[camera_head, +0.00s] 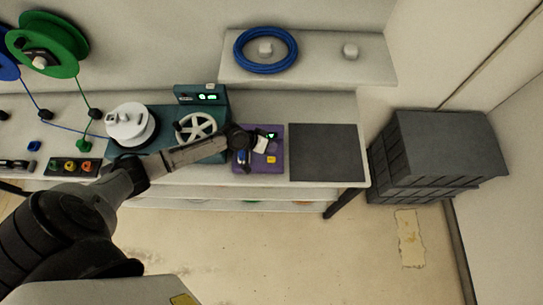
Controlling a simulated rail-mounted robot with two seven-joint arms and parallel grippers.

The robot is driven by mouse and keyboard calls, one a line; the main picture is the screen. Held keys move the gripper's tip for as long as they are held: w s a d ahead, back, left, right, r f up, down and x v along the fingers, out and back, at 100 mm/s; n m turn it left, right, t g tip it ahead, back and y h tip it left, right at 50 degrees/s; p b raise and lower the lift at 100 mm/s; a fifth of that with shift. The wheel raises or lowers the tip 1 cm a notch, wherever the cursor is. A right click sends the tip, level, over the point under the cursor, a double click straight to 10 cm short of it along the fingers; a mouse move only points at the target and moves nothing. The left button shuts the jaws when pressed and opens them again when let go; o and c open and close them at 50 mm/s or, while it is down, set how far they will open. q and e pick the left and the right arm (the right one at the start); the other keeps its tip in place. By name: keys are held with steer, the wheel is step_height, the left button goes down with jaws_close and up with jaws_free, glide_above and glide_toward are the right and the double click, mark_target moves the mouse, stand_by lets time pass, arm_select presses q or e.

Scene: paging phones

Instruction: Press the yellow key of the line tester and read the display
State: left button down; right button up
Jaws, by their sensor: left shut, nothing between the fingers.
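The line tester appears to be the purple unit (262,167) on the bench, with a yellow key (271,159) on its right part. A small display (271,136) near its top edge is lit green; its reading is too small to make out. My left arm reaches in from the left, and my left gripper (255,146) is shut and empty over the tester, just up and left of the yellow key. It looks apart from the key. The gripper and a white piece beside it hide the tester's left part. My right gripper is not in view.
A dark square mat (323,152) lies right of the tester. A teal unit with a white spoked wheel (196,128) and a white spool (131,126) stand to the left. A blue cable coil (265,50) lies on the raised shelf. Grey crates (440,150) stand on the floor at right.

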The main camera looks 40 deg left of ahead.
mark_target(271, 158)
arm_select(q)
step_height(271, 158, down, 6)
steer(key=b, duration=0.5)
steer(key=shift+f, duration=0.25)
stand_by(1.0)
stand_by(0.6)
steer(key=shift+f, duration=0.2)
steer(key=shift+f+b, duration=0.2)
steer(key=shift+b, duration=0.15)
steer(key=shift+f, duration=0.15)
